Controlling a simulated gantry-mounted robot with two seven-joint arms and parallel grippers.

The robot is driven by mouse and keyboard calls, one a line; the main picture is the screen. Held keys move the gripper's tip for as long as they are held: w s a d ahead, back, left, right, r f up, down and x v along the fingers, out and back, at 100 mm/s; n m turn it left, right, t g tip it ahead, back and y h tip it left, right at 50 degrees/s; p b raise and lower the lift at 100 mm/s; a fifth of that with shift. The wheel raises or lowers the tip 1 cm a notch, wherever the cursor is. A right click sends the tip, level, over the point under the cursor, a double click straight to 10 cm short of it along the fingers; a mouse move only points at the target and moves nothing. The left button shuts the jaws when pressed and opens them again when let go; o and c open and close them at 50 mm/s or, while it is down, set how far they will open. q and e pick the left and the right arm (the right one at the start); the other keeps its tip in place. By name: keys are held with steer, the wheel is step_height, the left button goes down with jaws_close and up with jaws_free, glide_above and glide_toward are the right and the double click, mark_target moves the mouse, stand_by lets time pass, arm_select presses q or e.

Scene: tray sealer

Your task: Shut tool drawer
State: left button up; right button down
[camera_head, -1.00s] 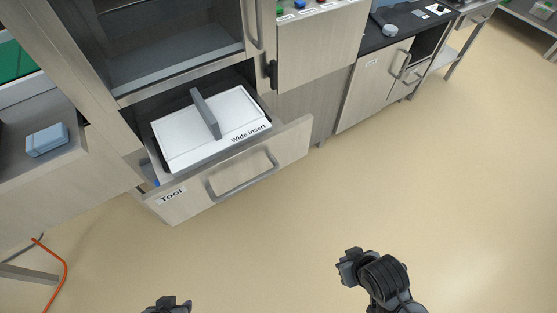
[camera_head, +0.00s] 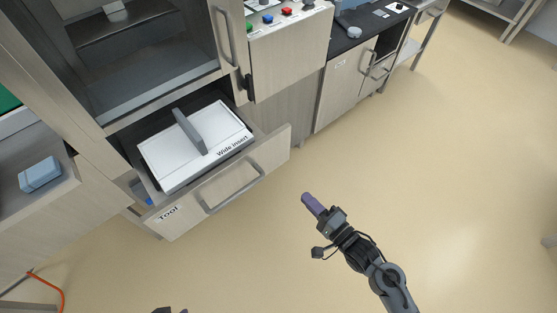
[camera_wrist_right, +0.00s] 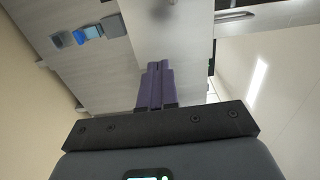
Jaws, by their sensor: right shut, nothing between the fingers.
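The tool drawer (camera_head: 222,190) stands open at the bottom of the machine. Its front carries a "Tool" label and a grey bar handle (camera_head: 232,189). Inside lies a white block marked "Wide insert" (camera_head: 168,157) with a grey upright grip (camera_head: 189,131). My right gripper (camera_head: 307,197) has purple fingers, shut and empty, over the floor to the right of the drawer front and apart from it. The fingers also show in the right wrist view (camera_wrist_right: 156,86). Of my left gripper (camera_head: 170,310), only a dark tip shows at the bottom edge.
A control panel with coloured buttons (camera_head: 286,12) sits above right of the drawer. A cabinet with a black top (camera_head: 362,28) stands further right. A blue box (camera_head: 40,174) lies on the left counter. The floor (camera_head: 450,160) in front is clear.

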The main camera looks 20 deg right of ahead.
steer(key=r, duration=0.1)
steer(key=b, duration=0.5)
glide_toward(272, 158)
steer(key=x, duration=0.5)
steer(key=shift+w+a+f, duration=0.15)
steer(key=shift+w+a, duration=0.25)
steer(key=shift+w, duration=0.45)
